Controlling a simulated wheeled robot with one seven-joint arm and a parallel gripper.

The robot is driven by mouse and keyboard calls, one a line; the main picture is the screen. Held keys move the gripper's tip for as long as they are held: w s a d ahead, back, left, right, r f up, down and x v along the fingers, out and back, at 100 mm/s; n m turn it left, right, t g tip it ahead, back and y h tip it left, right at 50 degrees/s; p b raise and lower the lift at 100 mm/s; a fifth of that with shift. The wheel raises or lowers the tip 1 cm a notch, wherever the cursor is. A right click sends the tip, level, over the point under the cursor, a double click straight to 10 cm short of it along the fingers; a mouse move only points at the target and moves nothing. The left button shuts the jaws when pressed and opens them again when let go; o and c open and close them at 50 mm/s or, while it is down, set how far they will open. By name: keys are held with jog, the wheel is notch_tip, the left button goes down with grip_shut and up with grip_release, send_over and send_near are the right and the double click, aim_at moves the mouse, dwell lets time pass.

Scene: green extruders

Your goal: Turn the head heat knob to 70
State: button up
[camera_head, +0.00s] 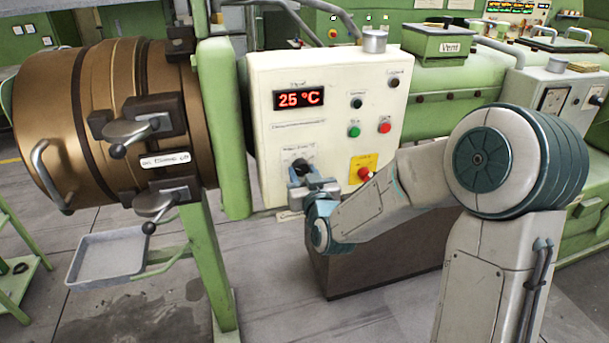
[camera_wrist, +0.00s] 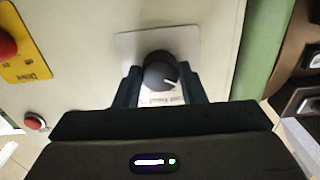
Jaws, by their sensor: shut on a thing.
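The head heat knob (camera_wrist: 158,68) is a round black knob with a white pointer mark on a pale label plate (camera_wrist: 130,42). The red display (camera_head: 299,98) above reads about 25 °C.
A yellow plate with a red emergency button (camera_head: 365,173) sits right of my gripper, close to my forearm. Green (camera_head: 354,132) and red (camera_head: 384,127) buttons are higher up. A bronze extruder head (camera_head: 110,120) and green post (camera_head: 222,130) stand left.

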jog(key=shift+f, duration=0.1)
jog(key=m+b, duration=0.3)
jog(key=shift+m+b, duration=0.3)
jog(key=shift+m, duration=0.1)
jog(key=shift+m+b, duration=1.1)
jog(key=shift+m, duration=0.8)
jog(key=o, duration=1)
jog(key=shift+s, duration=0.15)
